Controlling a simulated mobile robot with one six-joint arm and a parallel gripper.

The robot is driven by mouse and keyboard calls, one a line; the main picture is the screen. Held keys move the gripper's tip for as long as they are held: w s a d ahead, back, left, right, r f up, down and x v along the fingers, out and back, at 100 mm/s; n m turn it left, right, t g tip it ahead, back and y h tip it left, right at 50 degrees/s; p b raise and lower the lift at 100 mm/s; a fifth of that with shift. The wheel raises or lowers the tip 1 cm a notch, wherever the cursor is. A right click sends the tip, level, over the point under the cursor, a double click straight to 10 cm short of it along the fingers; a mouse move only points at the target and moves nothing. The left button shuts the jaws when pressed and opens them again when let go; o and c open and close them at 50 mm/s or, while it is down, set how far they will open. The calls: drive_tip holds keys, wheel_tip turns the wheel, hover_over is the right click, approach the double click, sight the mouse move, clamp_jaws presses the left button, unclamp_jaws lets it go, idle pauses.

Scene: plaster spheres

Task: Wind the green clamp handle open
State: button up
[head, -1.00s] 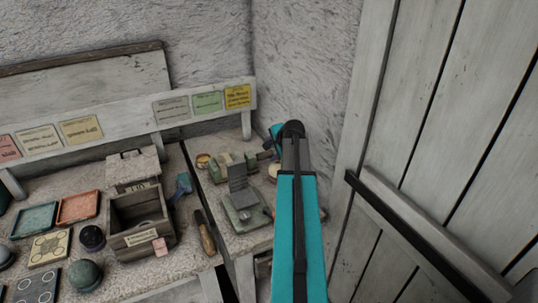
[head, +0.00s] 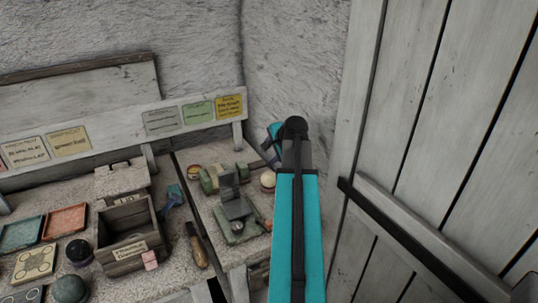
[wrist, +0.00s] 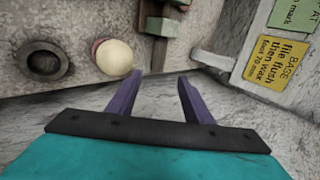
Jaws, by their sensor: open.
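A green clamp-like block (head: 212,178) stands at the back of the right-hand bench in the head view. A second green device with an upright grey plate (head: 236,215) stands in front of it. I cannot make out a clamp handle clearly; my teal arm covers part of that area. In the wrist view my gripper (wrist: 158,90) is open and empty, its two purple fingers pointing toward the bench's edge and the wall. A cream ball (wrist: 114,58) lies left of the fingers, apart from them. A greenish block (wrist: 163,14) shows partly at the top.
An open wooden box (head: 128,240), a wood-handled tool (head: 198,246) and coloured trays (head: 65,222) are on the bench to the left. A yellow note (head: 229,106) hangs on the rail behind. A plank door (head: 440,120) closes off the right side.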

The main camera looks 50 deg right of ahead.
drive_tip(key=shift+s+a+f+y, duration=0.25)
drive_tip(key=shift+f+y, duration=0.05)
drive_tip(key=shift+s+d+f+m+g+y, duration=0.2)
drive_tip(key=shift+d+f+m+g+y, duration=0.1)
drive_tip(key=shift+d+f+g, duration=0.55)
drive_tip(key=shift+d+r+g, duration=0.1)
drive_tip(key=shift+d+g, duration=0.05)
drive_tip(key=shift+g, duration=0.2)
drive_tip(key=w+r+g+y+p, duration=0.1)
drive_tip(key=w+r+g+p, duration=0.3)
drive_tip(key=w+r+p, duration=0.2)
drive_tip(key=w+p, duration=0.2)
drive_tip(key=w, duration=0.1)
drive_tip(key=shift+w+d+y, duration=0.2)
drive_tip(key=shift+d+y, duration=0.1)
drive_tip(key=shift+d, duration=0.05)
drive_tip(key=shift+f, duration=0.2)
